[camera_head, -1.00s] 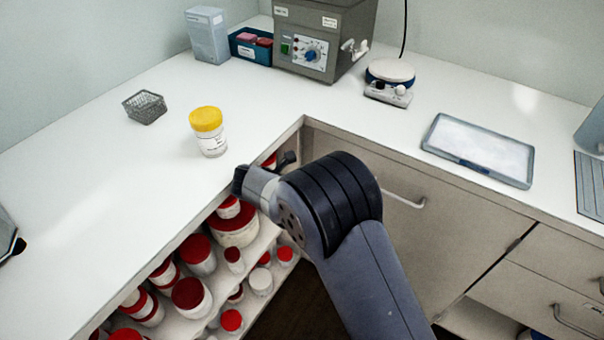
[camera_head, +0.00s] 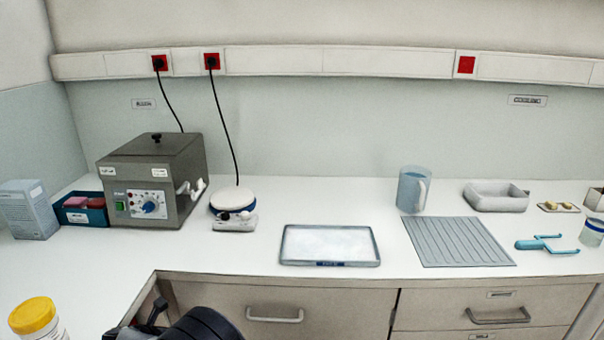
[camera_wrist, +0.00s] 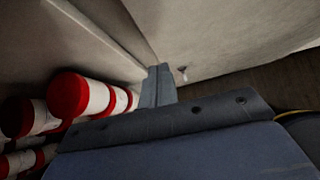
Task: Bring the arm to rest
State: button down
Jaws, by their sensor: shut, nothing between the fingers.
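My arm (camera_head: 195,328) shows only as a dark wrist part at the bottom edge of the head view, in front of the counter's inner corner. The rest of the arm is out of that frame. In the wrist view my gripper (camera_wrist: 157,86) is shut and empty, its two grey fingers side by side. It is below the counter top, near a pale cabinet front (camera_wrist: 210,40). Jars with red lids (camera_wrist: 82,95) stand on shelves to its left; I cannot tell the exact gap.
A yellow-lidded jar (camera_head: 34,318) stands on the counter at lower left, near my arm. Drawer handles (camera_head: 275,316) stick out below.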

jog(key=shift+w+d, duration=0.15)
jog(key=shift+w, duration=2.25)
jog(key=shift+f, duration=0.1)
